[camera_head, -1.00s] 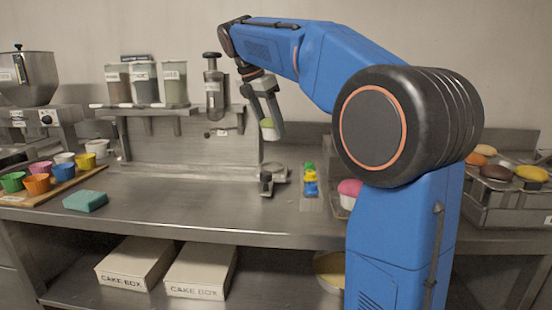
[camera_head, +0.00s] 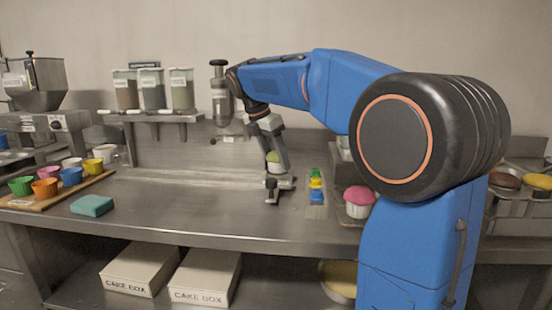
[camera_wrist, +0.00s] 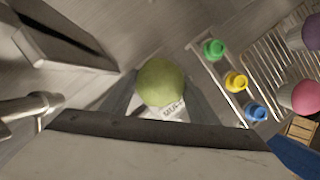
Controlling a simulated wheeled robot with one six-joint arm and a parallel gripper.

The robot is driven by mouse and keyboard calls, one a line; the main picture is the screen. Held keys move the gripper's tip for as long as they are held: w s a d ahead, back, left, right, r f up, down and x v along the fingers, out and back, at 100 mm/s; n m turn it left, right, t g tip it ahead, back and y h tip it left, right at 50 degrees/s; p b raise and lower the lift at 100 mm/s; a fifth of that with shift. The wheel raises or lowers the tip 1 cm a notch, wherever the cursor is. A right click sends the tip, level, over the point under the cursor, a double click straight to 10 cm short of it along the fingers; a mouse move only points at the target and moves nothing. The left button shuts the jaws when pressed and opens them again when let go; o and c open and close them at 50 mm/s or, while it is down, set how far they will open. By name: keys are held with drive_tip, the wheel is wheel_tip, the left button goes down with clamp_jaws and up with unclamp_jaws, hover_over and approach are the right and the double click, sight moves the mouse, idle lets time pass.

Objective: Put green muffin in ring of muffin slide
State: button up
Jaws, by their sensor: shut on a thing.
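My gripper (camera_head: 279,166) is shut on the green muffin (camera_head: 273,157), just above the muffin slide (camera_head: 285,183) on the steel counter. In the wrist view the round green top of the muffin (camera_wrist: 160,82) sits between my two fingers. The slide has a dark upright knob (camera_head: 271,184) at its front. A white label (camera_wrist: 173,109) shows just below the muffin in the wrist view. The slide's ring is hidden by the muffin and fingers, so I cannot tell whether the muffin touches it or is inside it.
Green, yellow and blue bottles (camera_head: 316,187) stand right of the slide, with a pink muffin (camera_head: 358,199) beyond. Several coloured cups (camera_head: 70,176) on a board and a teal sponge (camera_head: 92,205) are left. Counter between is clear.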

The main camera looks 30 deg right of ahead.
drive_tip(key=shift+f, duration=0.6)
drive_tip(key=o, duration=0.8)
drive_tip(key=shift+r, duration=0.1)
drive_tip(key=shift+r, duration=0.2)
drive_tip(key=v, duration=1.2)
drive_tip(key=shift+r, duration=0.4)
drive_tip(key=shift+s, duration=0.1)
